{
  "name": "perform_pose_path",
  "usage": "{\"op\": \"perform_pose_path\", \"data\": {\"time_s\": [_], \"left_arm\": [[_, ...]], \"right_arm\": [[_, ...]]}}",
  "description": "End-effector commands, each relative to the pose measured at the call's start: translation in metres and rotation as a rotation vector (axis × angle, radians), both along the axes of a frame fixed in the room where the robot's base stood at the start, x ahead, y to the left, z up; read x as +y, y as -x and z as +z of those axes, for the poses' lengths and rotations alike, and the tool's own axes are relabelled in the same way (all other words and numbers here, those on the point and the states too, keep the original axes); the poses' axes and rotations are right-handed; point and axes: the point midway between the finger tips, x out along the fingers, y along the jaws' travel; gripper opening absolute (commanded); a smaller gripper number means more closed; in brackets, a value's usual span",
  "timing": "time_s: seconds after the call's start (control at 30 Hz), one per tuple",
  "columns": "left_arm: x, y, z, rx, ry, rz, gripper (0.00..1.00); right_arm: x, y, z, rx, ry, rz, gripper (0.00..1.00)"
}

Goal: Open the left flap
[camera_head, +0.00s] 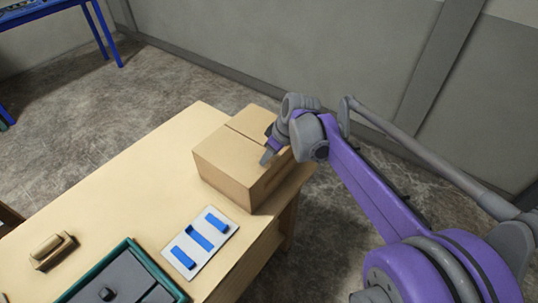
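A cardboard box (222,180) stands at the far right end of the wooden table. Its top looks closed, with a seam across it; the left flap (222,150) lies flat on the near-left side of that seam. My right gripper (267,157) reaches in from the right, with its fingertip at or just above the box top, near the right edge. I cannot tell whether it touches. It covers part of the other flap, and its finger opening is not clear from this angle. My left gripper is not in view.
A white panel with blue pieces (222,226) lies on the table in front of the box. A green-edged tray (148,262) and a small tan, wooden-looking block (46,247) are nearer. The table (130,180) is bare left of the box. A grey wall stands behind.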

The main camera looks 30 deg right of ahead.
Motion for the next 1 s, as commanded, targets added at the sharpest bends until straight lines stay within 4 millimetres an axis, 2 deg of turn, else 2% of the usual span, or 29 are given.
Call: {"op": "perform_pose_path", "data": {"time_s": [0.27, 0.4, 0.5, 1.0], "left_arm": [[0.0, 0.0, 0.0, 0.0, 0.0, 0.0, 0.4], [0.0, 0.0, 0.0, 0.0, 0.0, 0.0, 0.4], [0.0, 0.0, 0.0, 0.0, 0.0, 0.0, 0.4], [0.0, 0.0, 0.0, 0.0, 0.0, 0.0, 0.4]], "right_arm": [[0.0003, -0.0005, -0.0012, 0.0, 0.0, 0.0, 0.4], [0.0003, -0.0004, -0.001, 0.0, 0.0, 0.0, 0.15], [0.0003, -0.0004, -0.001, 0.0, 0.0, 0.0, 0.0], [0.0003, -0.0003, -0.0009, 0.0, 0.0, 0.0, 0.0]]}}
